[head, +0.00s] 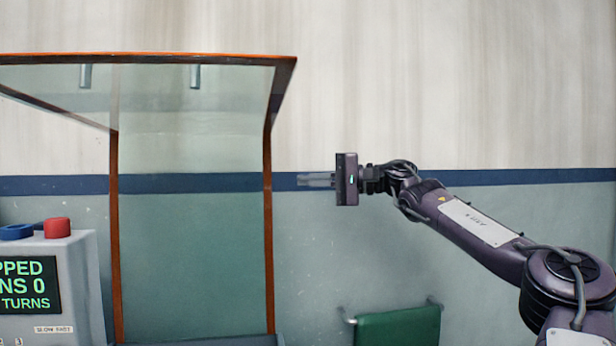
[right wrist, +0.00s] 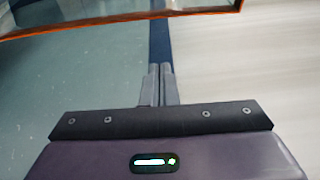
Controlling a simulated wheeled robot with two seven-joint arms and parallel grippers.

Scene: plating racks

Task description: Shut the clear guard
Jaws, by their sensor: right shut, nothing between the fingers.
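The clear guard (head: 190,105) is see-through with orange-brown edges and fills the left of the head view. Its upper part flares out to a long top edge, with two short grey pegs beneath it; I cannot tell for sure how it is hinged. My right gripper (head: 302,180) is shut and empty, fingers pointing left, just right of the guard's right upright in the picture. Whether they touch in depth is unclear. In the right wrist view the shut fingertips (right wrist: 160,68) point toward an orange guard edge (right wrist: 120,22), apart from it. My left gripper is out of view.
A grey control box (head: 75,275) with a red button (head: 57,228), a blue button (head: 16,232) and a lit screen (head: 25,287) stands at the lower left. A green item (head: 398,328) hangs on a rail at the bottom right. The wall around my right arm looks clear.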

